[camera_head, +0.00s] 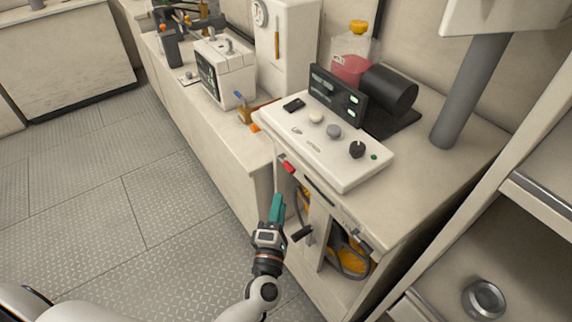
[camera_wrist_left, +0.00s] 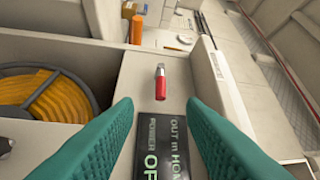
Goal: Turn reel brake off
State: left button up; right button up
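A small red-tipped metal lever (camera_head: 288,167) sits on the upper front of the cabinet below the white control console. It also shows in the left wrist view (camera_wrist_left: 160,82), centred ahead of the fingers. No label that I can read names it as the reel brake. A black panel (camera_wrist_left: 152,145) with partly hidden lettering lies between the fingers in that view. My left gripper (camera_head: 277,208) is in front of the cabinet, a little below the lever and apart from it. Its teal fingers (camera_wrist_left: 160,108) are spread and empty. My right gripper is not in view.
A yellow hose reel (camera_wrist_left: 45,95) sits in an open compartment beside the lever. A black-handled lever (camera_head: 302,233) sticks out lower on the cabinet front. The console (camera_head: 325,142) carries several knobs. The shelf unit (camera_head: 540,190) stands at right; the floor (camera_head: 120,210) at left is clear.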

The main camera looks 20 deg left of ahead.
pick_arm(q)
jog(key=w+a+r+p, duration=0.1)
jog(key=w, duration=0.9)
jog(key=shift+w+a+r, duration=0.15)
jog(key=shift+w+r, duration=0.15)
jog(key=shift+w, duration=0.05)
grip_shut()
